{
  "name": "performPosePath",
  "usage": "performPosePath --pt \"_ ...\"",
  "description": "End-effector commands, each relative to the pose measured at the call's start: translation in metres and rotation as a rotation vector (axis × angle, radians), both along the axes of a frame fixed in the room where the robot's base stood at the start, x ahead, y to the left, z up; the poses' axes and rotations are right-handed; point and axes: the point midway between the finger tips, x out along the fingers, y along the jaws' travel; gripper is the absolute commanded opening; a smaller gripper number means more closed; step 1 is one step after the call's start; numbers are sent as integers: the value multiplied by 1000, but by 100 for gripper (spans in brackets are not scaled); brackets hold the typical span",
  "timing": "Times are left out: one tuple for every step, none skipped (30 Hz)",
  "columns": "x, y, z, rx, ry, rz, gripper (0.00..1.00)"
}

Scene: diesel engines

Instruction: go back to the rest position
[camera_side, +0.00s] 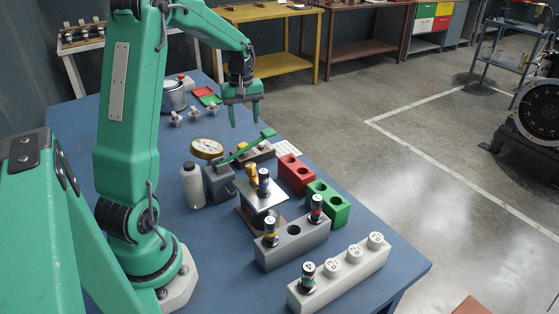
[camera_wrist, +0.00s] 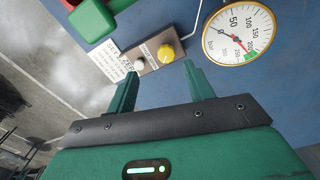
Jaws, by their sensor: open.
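My gripper (camera_side: 244,112) is open and empty, held above the far right part of the blue table (camera_side: 75,184). Its two green fingers point down and touch nothing. In the wrist view the open fingers of my gripper (camera_wrist: 160,88) stand apart. A small control box (camera_wrist: 152,52) with a yellow knob and a white knob shows beyond them, with a printed label beside it. A round pressure gauge (camera_wrist: 240,33) lies to the right of the fingers in that view. My arm reaches up and out over the table.
A grey block (camera_side: 291,246) holds dark cylinders near a metal stand (camera_side: 262,195). A white block (camera_side: 338,274), a red block (camera_side: 296,174) and a green block (camera_side: 328,205) stand along the right. A green-levered device (camera_side: 219,182), a white bottle (camera_side: 193,185) and the gauge (camera_side: 207,149) stand nearby.

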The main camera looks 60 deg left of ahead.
Motion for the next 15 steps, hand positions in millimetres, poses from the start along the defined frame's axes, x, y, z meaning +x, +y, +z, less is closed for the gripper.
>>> performPosePath --pt "1 -10 8 9 -11 -32 52" --pt "1 -15 12 13 -17 -53 52" --pt "1 -23 19 21 -25 -82 52" --pt "0 -30 23 25 -32 -107 52" --pt "0 -36 28 31 -39 -132 52" --pt "-1 -46 34 39 -49 -167 52" --pt "-2 -53 39 45 -57 -195 52" --pt "-3 -60 44 51 -64 -221 52" --pt "-5 -70 50 59 -75 -259 52" --pt "-7 -77 54 66 -82 -286 52" --pt "-8 -84 58 73 -91 -314 52" --pt "-11 -93 64 81 -101 -350 52" --pt "-13 -100 67 87 -108 -378 52" --pt "-15 -107 71 94 -116 -404 52" --pt "-19 -116 75 101 -126 -442 52"
